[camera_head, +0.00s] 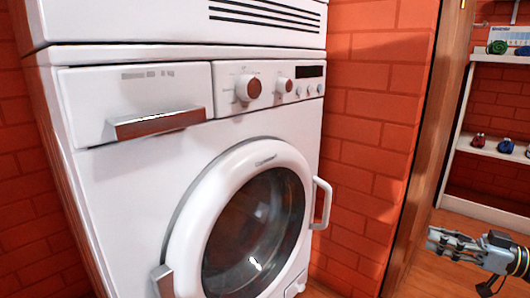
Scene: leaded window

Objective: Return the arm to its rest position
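My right gripper (434,240) is at the lower right, with its fingers pointing left. It is to the right of the washing machine (130,190) and apart from it. Nothing shows between its fingers, but from this angle I cannot tell whether they are open or shut. My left gripper is not in view. The machine's round door (182,246) looks closed, with a handle (324,203) on its right side.
Another white appliance (120,20) sits on top of the washing machine. A brick wall (370,130) and a wooden door frame (430,150) stand to the right. White shelves (490,212) with small items are behind my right gripper.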

